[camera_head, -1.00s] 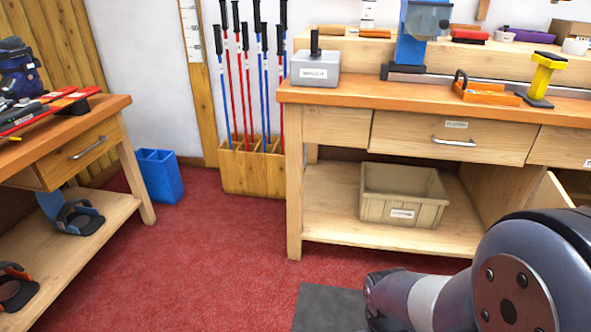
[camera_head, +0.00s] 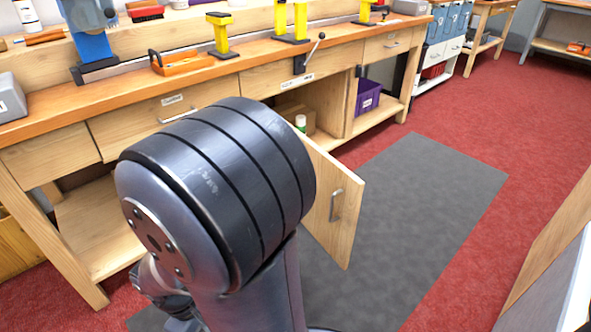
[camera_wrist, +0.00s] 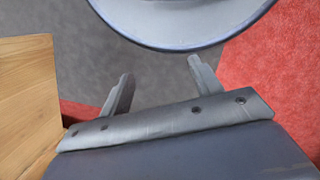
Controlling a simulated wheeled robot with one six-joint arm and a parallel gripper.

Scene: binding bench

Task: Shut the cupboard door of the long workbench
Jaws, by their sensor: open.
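The long workbench (camera_head: 140,92) runs across the head view. Its cupboard door (camera_head: 345,225) stands swung well open, out over the grey mat, with a metal handle (camera_head: 336,204) on its face. My arm covers part of the door and the cupboard opening. In the wrist view my gripper (camera_wrist: 160,70) shows two fingers spread apart with nothing between them, above the floor. A wooden panel (camera_wrist: 28,100) is at the left there, apart from the fingers; I cannot tell which piece it is. The gripper cannot be made out clearly in the head view.
A grey mat (camera_head: 440,180) lies on red carpet in front of the bench. A green-and-white container (camera_head: 300,122) and a box are inside the cupboard. A purple crate (camera_head: 367,97) sits on the open shelf to the right. Another wooden piece stands at the right edge.

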